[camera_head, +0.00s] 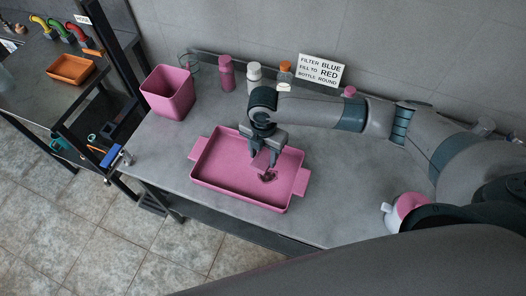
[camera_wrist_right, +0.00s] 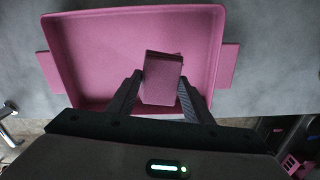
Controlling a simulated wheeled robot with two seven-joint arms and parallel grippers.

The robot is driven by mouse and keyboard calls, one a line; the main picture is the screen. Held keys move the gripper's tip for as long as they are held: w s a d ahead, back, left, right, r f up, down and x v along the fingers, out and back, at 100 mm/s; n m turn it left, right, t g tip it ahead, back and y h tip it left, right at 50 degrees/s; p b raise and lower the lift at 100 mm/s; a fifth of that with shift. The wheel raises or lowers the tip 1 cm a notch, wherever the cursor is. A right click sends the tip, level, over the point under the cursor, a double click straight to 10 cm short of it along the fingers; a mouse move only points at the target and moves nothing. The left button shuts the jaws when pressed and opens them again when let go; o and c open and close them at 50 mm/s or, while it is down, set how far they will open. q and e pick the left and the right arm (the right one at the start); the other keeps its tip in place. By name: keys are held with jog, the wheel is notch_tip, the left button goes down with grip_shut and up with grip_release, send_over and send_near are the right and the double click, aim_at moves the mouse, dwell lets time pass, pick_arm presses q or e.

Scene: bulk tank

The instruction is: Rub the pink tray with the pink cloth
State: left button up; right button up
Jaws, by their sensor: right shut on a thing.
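The pink tray (camera_head: 222,176) lies on the grey counter in the head view, with a handle tab at each short side. A dark smudge (camera_head: 268,177) shows on its floor near the right end. My right gripper (camera_head: 262,162) is over the right part of the tray, pointing down, shut on the pink cloth (camera_head: 261,160). In the right wrist view the cloth (camera_wrist_right: 162,78) is a folded pink piece between the two fingers (camera_wrist_right: 165,95), above the tray floor (camera_wrist_right: 100,60). I cannot tell whether the cloth touches the tray. My left gripper is not in view.
A pink bin (camera_head: 168,93) stands behind the tray at the left. Bottles (camera_head: 254,77) line the wall beside a sign (camera_head: 321,70). A pink and white object (camera_head: 407,205) is at the right. An orange tray (camera_head: 72,69) sits on the left table. Counter around the tray is mostly clear.

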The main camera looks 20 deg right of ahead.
jog(key=shift+s+a+f+n, duration=0.1)
jog(key=shift+f+n, duration=0.15)
jog(key=shift+n, duration=0.25)
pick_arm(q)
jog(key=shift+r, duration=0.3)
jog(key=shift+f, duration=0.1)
pick_arm(e)
jog(key=shift+f, duration=0.1)
